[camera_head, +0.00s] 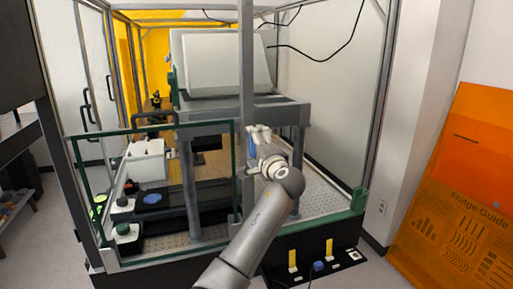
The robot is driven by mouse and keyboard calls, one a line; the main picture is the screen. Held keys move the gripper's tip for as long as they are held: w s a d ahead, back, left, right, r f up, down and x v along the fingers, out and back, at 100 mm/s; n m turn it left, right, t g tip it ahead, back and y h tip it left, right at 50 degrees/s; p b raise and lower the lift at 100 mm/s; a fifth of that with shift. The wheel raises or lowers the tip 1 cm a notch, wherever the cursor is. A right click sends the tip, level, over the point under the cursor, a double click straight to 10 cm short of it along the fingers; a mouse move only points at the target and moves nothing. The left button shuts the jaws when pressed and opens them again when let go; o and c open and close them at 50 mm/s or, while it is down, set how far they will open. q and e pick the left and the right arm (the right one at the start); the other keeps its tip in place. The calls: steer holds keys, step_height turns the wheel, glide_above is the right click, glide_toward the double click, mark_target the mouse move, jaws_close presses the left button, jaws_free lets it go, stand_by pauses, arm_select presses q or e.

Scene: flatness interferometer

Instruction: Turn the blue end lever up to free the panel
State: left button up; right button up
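A narrow upright blue piece (251,146), which looks like the blue end lever, shows at the post beside the right end of the green-edged glass panel (150,128). My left gripper (258,131) is right at this piece, with its fingers pointing away from me. It partly hides the piece, and I cannot tell whether it touches it or is shut on it. The glass panel stands upright across the front left of the metal frame, with a dark handle (154,119) on its top edge. My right gripper is not in view.
The frame's grey post (246,60) rises just behind my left gripper. Inside stand a large pale box-like unit (222,65) and a white bin (146,162). An orange board (455,215) leans at right.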

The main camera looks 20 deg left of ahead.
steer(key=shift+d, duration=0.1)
arm_select(q)
steer(key=v, duration=1.2)
